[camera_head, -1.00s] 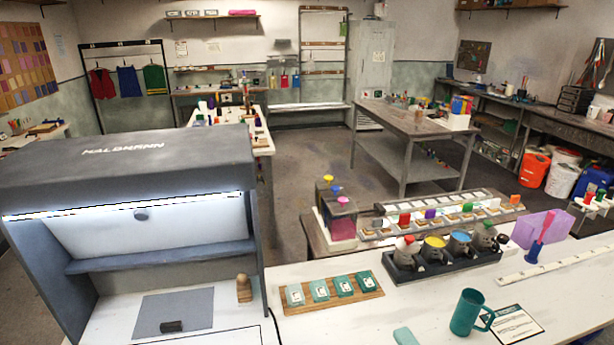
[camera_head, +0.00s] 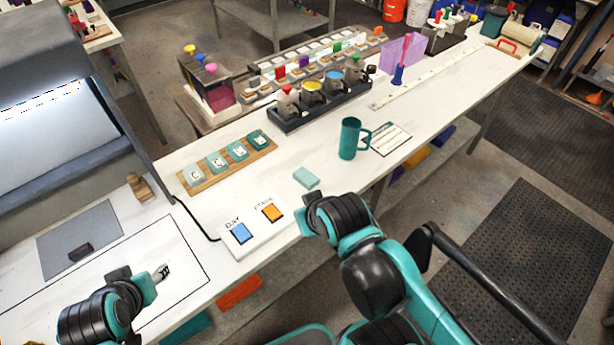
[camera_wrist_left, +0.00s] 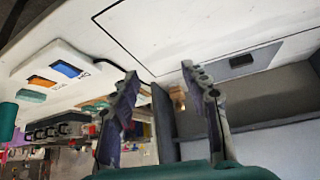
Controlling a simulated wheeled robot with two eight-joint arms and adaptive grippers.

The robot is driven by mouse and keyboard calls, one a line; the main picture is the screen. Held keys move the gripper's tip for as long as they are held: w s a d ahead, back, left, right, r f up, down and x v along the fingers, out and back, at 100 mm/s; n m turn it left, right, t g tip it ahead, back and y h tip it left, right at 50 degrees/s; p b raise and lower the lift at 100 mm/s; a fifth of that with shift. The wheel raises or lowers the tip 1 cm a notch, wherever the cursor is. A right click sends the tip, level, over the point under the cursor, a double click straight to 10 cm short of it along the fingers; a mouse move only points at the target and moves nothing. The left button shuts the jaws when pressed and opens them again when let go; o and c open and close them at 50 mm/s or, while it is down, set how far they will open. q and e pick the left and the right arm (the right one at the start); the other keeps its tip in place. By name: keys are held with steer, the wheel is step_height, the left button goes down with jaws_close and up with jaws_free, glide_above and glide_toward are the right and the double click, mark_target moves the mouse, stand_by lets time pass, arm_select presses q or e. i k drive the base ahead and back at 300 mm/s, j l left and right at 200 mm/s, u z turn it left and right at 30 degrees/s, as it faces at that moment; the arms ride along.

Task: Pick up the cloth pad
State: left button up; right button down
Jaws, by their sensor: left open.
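A flat pale teal block (camera_head: 306,177), which looks like the cloth pad, lies on the white bench between the teal mug and the two-button panel. It also shows in the left wrist view (camera_wrist_left: 31,96), at the left edge. My left gripper (camera_head: 160,273) is over the bench at lower left, well apart from the block. In the left wrist view its two fingers (camera_wrist_left: 159,74) are spread with nothing between them. My right gripper (camera_head: 308,216) is at the bench's front edge, near the block; its fingertips are not clear.
A panel (camera_head: 252,228) with blue and orange buttons lies between my grippers. A teal mug (camera_head: 349,139) and printed card (camera_head: 391,138) stand beyond the block. A wooden swatch board (camera_head: 190,183) is behind. The booth (camera_head: 50,150) at left holds a small dark block (camera_head: 80,251).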

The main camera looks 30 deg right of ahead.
mark_target(305, 178)
steer(key=i+l, duration=0.1)
steer(key=l, duration=1.15)
steer(key=i+l+z, duration=0.1)
steer(key=l, duration=0.5)
steer(key=i+l, duration=0.05)
